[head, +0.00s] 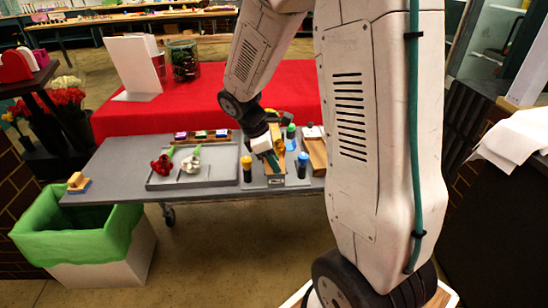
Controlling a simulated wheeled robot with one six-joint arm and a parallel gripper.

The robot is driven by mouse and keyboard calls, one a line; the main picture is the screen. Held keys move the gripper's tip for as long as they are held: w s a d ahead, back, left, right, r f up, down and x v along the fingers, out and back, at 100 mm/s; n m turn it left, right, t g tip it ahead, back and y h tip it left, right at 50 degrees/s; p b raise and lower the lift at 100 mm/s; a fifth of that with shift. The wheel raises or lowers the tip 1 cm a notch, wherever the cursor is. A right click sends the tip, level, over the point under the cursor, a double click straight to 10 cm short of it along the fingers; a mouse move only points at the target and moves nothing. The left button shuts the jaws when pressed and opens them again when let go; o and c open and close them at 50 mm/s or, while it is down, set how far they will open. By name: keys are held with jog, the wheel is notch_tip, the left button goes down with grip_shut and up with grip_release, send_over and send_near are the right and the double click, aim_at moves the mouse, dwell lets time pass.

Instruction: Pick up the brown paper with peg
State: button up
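My gripper (272,161) points down over the right part of the grey table (115,158). It is small and dark here, and I cannot tell whether its fingers are open or shut. Tan-brown pieces, which may be the brown paper, show behind and below it, one with its front edge near the table's front (276,182). A green strip shows at my gripper's tip; I cannot tell if it is the peg. A flat brown piece (317,152) lies further right, partly hidden by my arm.
A grey tray (165,184) holds a red flower (162,164) and a white flower (191,163). A yellow-topped bottle (246,170) and a blue-topped bottle (302,166) flank my gripper. A green-lined bin (75,240) stands at the left front.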

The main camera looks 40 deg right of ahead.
grip_shut()
jog(key=shift+r, duration=0.1)
